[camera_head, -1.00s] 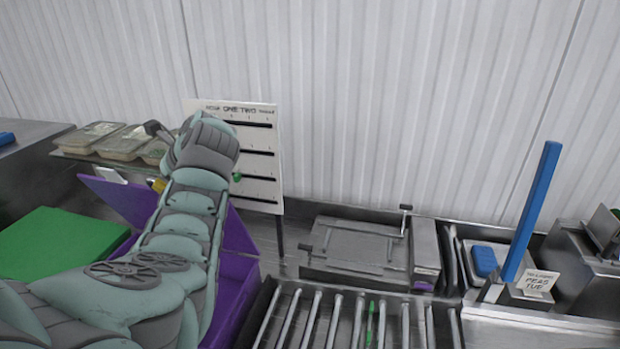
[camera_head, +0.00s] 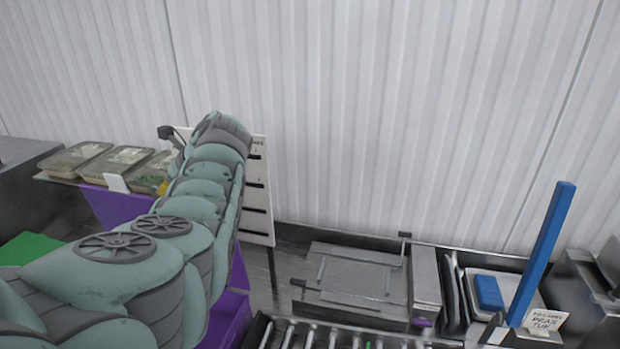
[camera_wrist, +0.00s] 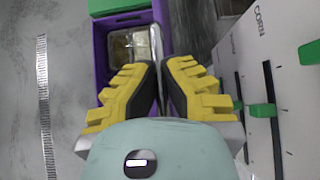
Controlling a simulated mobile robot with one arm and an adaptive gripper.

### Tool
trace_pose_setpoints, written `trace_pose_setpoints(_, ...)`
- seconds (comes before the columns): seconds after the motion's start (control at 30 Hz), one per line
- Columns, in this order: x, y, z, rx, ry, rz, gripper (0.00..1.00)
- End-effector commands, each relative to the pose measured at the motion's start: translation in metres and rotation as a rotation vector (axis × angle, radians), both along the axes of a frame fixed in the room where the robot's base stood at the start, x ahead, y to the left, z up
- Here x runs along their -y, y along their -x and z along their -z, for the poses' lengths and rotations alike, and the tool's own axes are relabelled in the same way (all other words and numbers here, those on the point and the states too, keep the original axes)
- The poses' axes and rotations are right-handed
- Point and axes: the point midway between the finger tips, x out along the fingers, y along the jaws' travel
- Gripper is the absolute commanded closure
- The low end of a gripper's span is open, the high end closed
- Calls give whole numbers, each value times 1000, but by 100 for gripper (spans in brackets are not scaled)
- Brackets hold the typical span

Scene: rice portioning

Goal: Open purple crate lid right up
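The purple crate (camera_head: 228,322) stands at the lower left, mostly hidden behind my arm. Its purple lid (camera_head: 112,206) is raised on edge, and my arm covers much of it. In the wrist view the crate (camera_wrist: 101,60) lies ahead with its interior partly visible, and the lid (camera_wrist: 156,45) shows as a thin, nearly edge-on strip running between my fingers. My gripper (camera_wrist: 162,62) has its yellow fingers close together, with the strip between their dark pads; it looks shut on the lid.
A white board (camera_head: 258,190) with dark slots stands just right of my wrist, close to the fingers. Food trays (camera_head: 80,160) sit on a shelf at left. A green board (camera_head: 28,247) lies lower left. Rollers (camera_head: 330,335) and a metal scale (camera_head: 355,272) are at right.

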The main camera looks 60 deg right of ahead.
Motion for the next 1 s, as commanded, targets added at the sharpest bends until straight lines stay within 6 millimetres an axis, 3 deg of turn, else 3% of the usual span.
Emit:
trace_pose_setpoints(0.47,-1,2,6,-14,-6,-1,100)
trace_pose_setpoints(0.5,-1,2,6,-14,-6,-1,88)
trace_pose_setpoints(0.8,-1,1,3,-6,-2,-1,59)
trace_pose_setpoints(1.0,-1,0,2,-5,-1,-1,59)
